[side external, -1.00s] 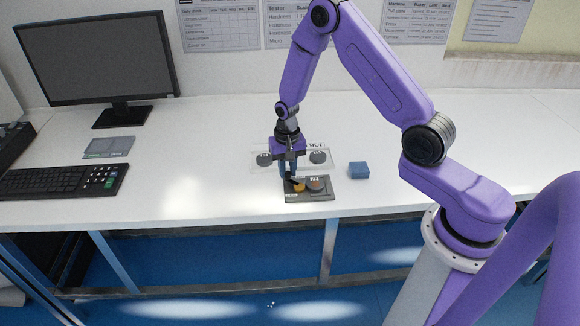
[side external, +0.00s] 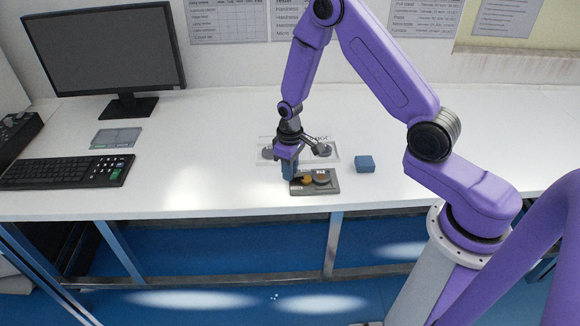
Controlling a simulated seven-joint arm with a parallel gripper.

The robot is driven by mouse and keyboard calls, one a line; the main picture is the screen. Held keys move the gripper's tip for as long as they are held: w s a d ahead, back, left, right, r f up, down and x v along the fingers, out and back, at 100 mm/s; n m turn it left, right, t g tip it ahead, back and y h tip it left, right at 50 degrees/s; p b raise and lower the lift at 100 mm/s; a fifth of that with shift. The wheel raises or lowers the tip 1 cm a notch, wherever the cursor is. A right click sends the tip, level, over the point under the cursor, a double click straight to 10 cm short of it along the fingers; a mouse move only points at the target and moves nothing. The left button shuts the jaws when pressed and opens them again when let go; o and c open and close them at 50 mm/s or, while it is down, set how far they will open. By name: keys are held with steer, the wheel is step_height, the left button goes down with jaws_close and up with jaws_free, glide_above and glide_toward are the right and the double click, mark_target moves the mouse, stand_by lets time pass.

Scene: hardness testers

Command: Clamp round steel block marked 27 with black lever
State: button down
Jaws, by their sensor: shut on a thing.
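A dark fixture plate (side external: 331,188) lies near the front edge of the table. On it are a round steel block (side external: 321,177) and, to its left, an orange round part (side external: 307,180). The black lever (side external: 299,181) shows small and dark beside the orange part; its number marks are too small to read. My gripper (side external: 290,175) points down at the plate's left end and appears shut on the lever's end. The fingertips are partly blurred, so the exact contact is hidden.
Behind the plate, a clear tray (side external: 335,160) holds round grey blocks, partly hidden by my gripper. A blue block (side external: 365,164) stands to the right. A keyboard (side external: 66,172), a small grey case (side external: 116,138) and a monitor (side external: 105,50) are left. The table between is clear.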

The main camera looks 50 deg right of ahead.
steer(key=shift+s+a+n, duration=0.15)
steer(key=shift+n, duration=0.35)
steer(key=c, duration=1)
jaws_free()
step_height(320, 180, up, 18)
steer(key=shift+f, duration=0.25)
steer(key=shift+s, duration=0.1)
